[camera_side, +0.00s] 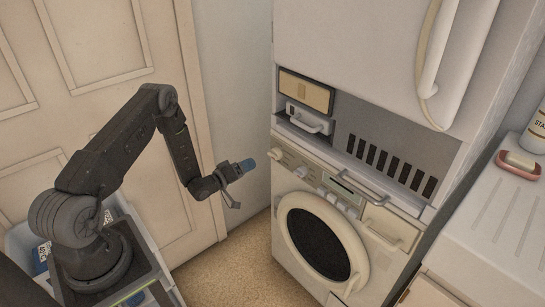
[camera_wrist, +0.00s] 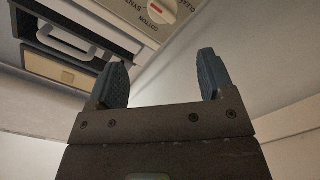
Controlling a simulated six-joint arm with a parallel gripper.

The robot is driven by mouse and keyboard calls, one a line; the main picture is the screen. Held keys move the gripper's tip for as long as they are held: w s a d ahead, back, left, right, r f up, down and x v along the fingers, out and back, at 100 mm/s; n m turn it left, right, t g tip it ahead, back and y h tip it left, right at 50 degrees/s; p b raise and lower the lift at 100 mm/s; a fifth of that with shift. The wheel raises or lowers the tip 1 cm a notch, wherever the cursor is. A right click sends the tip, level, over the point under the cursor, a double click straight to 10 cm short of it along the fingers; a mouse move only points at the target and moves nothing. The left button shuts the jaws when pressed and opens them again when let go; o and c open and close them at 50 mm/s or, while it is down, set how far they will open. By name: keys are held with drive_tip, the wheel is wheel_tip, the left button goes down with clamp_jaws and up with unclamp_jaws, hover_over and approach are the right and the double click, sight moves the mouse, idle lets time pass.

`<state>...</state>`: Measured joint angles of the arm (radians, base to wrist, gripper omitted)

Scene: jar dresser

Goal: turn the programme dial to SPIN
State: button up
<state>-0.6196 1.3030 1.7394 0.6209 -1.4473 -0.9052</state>
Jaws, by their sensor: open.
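The programme dial (camera_wrist: 157,10) shows at the top edge of the wrist view as a pale knob with a red mark, partly cut off. The labels COTTON and part of SYNT are readable beside it; SPIN is not readable.
The washing machine (camera_side: 277,235) has a round dark door (camera_side: 318,243). Above its panel are a small drawer with a handle (camera_side: 306,120) and a vent grille (camera_side: 390,165). A counter at right holds a soap dish (camera_side: 518,168). The space around my gripper is free.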

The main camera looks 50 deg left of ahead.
sight(271, 156)
drive_tip(key=w, duration=0.4)
drive_tip(key=w+f, duration=0.1)
drive_tip(key=w, duration=0.7)
drive_tip(key=shift+w+f, duration=0.2)
drive_tip(key=shift+w, duration=0.1)
drive_tip(key=c, duration=0.9)
